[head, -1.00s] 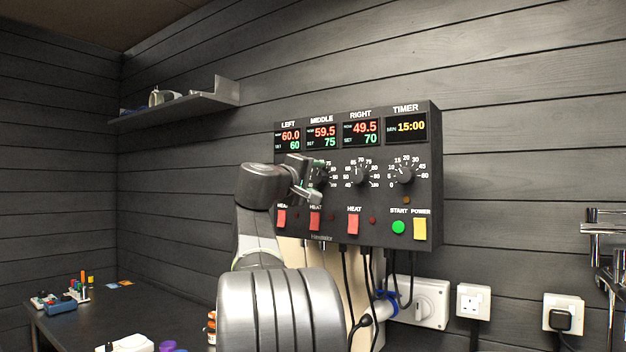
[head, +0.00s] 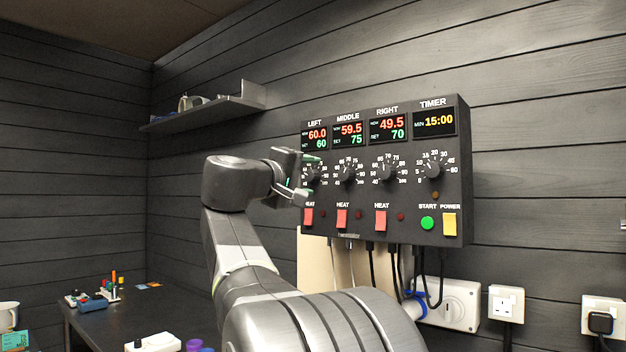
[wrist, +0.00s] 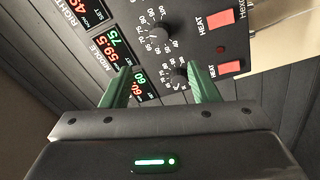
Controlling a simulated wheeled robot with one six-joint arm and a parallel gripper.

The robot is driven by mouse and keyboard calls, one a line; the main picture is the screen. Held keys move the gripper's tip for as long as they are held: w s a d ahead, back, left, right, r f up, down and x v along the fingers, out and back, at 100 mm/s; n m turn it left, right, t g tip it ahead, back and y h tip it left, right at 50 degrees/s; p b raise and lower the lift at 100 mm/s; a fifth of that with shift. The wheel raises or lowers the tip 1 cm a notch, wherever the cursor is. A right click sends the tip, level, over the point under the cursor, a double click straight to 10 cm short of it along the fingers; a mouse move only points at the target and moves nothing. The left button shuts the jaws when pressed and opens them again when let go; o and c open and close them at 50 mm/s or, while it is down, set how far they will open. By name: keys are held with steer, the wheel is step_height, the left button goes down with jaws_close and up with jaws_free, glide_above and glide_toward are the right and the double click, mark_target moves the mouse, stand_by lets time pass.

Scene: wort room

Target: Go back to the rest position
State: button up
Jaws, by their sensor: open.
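My gripper (head: 312,176) is in front of the left end of a black control box (head: 462,170) on the wall. In the wrist view, its two green fingers (wrist: 161,84) are apart with nothing between them. The left dial (head: 312,173) is partly hidden by the gripper in the head view and shows near the fingers in the wrist view (wrist: 180,76). I cannot tell whether a finger touches it. The displays read left 60.0 set 60, middle 59.5 set 75, right 49.5 set 70, timer 15:00.
A dark bench (head: 115,325) at lower left holds small coloured items and a white device (head: 153,342). A shelf (head: 205,112) is on the wall above. Cables hang below the box beside sockets (head: 506,304). The space left of my arm looks clear.

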mark_target(342, 175)
steer(key=shift+w, duration=0.1)
steer(key=p+x, duration=0.3)
steer(key=x, duration=1)
steer(key=shift+w+d, duration=0.25)
steer(key=shift+w, duration=0.05)
